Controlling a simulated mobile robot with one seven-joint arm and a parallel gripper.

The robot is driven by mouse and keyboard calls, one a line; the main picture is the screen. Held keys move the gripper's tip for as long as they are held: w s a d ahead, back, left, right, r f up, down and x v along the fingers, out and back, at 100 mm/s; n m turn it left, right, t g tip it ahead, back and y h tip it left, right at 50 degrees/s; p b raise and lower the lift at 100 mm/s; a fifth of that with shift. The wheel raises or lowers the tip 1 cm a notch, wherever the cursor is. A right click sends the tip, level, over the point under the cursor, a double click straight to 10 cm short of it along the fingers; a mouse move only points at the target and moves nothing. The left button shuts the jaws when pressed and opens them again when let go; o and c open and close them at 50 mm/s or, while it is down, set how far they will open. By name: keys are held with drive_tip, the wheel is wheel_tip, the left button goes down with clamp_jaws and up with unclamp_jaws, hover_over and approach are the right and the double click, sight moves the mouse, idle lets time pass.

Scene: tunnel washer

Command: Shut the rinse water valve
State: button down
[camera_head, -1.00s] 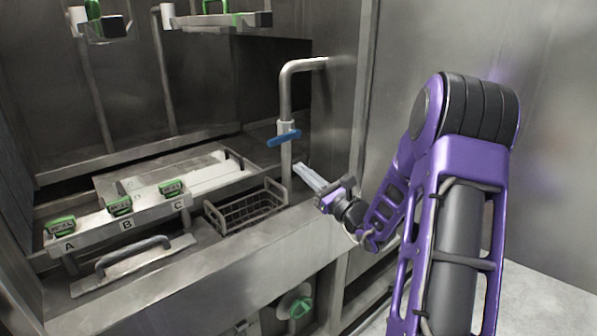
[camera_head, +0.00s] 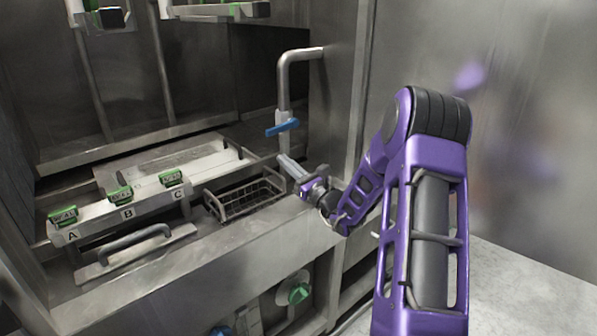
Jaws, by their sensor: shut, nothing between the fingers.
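A blue lever handle (camera_head: 282,127) sits across a vertical grey pipe (camera_head: 285,92) that bends into the right wall. The lever lies roughly level, crosswise to the pipe, and points left. My gripper (camera_head: 284,160) is shut and empty, just below the lever and close to the lower end of the pipe. Its fingers point up and left. A gap shows between the fingertips and the lever; I cannot tell whether they touch the pipe. No label shows which water the valve carries.
A wire basket (camera_head: 245,196) stands just left of my gripper. Green clips marked A, B and C line a metal ledge (camera_head: 130,212) further left. A lid handle (camera_head: 122,243) stands before them. Green (camera_head: 299,292) and blue (camera_head: 222,331) knobs sit low on the front.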

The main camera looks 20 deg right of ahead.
sight(273, 134)
drive_tip(key=shift+w+a+r+p, duration=0.15)
drive_tip(key=shift+w+r, duration=0.15)
drive_tip(key=shift+r, duration=0.45)
drive_tip(key=shift+w+a+r+p, duration=0.1)
drive_tip(key=shift+w+r, duration=0.2)
drive_tip(key=shift+r, duration=0.45)
drive_tip(key=shift+w+a+r+p, duration=0.15)
drive_tip(key=shift+w+r, duration=0.15)
drive_tip(key=shift+r, duration=0.45)
drive_tip(key=shift+a+r, duration=0.1)
drive_tip(key=shift+r, duration=0.65)
drive_tip(key=shift+f, duration=0.1)
